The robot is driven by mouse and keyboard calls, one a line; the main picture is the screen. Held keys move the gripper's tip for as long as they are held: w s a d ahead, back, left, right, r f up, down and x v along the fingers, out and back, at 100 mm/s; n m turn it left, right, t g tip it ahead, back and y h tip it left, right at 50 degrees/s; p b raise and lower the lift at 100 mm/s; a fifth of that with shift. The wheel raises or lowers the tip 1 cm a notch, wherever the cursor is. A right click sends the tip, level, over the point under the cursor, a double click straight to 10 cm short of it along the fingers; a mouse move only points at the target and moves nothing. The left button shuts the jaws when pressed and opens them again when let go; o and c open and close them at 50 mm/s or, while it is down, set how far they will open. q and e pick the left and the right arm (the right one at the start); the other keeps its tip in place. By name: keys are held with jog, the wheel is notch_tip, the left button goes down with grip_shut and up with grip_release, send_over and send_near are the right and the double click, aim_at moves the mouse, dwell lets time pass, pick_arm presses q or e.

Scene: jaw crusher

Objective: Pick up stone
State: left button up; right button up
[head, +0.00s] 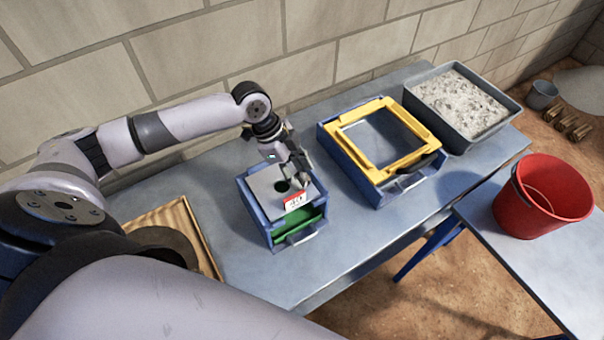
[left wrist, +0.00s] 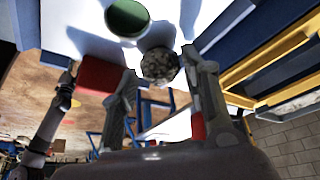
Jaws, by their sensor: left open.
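In the left wrist view a round, speckled grey stone (left wrist: 160,65) sits by the fingertips of my left gripper (left wrist: 158,68), with one finger on each side. My left gripper (head: 297,168) is open and points down over the right part of the grey top plate of a small blue box (head: 255,207). The plate has a round hole (head: 282,186). In the head view the gripper largely hides the stone. In the left wrist view my other arm shows at the left edge, and its right gripper (left wrist: 68,78) is small and dark, its jaws unclear.
A yellow-framed blue box (head: 372,172), a tray of gravel (head: 495,127) and a red bucket (head: 530,213) stand to the right. A wooden tray (head: 207,238) lies left.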

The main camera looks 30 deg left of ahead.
aim_at(300, 174)
pick_arm(q)
jog(key=shift+w+d+f, duration=0.1)
jog(key=shift+d+f, duration=0.1)
jog(key=shift+f, duration=0.4)
jog(key=shift+c, duration=0.4)
jog(key=c, duration=0.7)
jog(key=shift+c, duration=1)
jog(key=shift+r, duration=0.1)
jog(key=shift+r, duration=0.45)
notch_tip(300, 174, up, 19)
jog(key=b, duration=0.3)
